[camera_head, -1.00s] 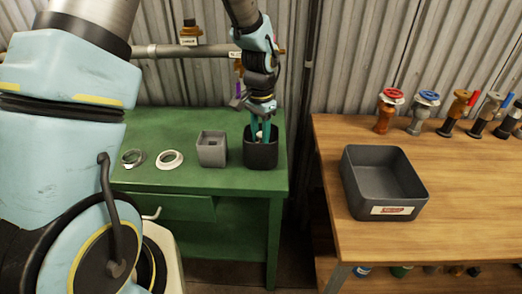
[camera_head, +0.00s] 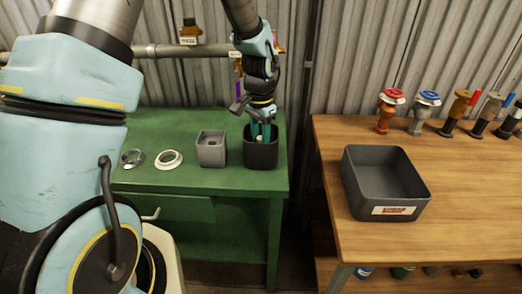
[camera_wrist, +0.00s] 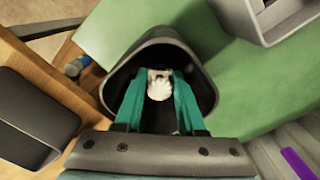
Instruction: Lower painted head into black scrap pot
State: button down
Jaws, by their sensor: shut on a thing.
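The black scrap pot (camera_head: 261,155) stands upright near the right edge of the green bench; in the wrist view its wall (camera_wrist: 165,48) surrounds my fingers. My gripper (camera_head: 263,137) points down into the pot's mouth, its teal fingers (camera_wrist: 158,95) reaching inside the rim. The fingers are shut on a small pale, ribbed piece, the painted head (camera_wrist: 160,88), which is inside the pot's opening in the wrist view. In the head view only a light speck shows between the fingers. Whether the head touches the pot's floor is hidden.
A grey square pot (camera_head: 211,150) stands close left of the black pot. A white ring (camera_head: 169,160) and a glass-like ring (camera_head: 132,158) lie further left. A dark grey bin (camera_head: 385,185) and several valves stand on the wooden table (camera_head: 460,175) to the right.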

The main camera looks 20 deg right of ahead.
jog(key=shift+f+b, duration=0.7)
jog(key=shift+f, duration=0.45)
dwell(0.4)
jog(key=shift+c, duration=2.1)
grip_release()
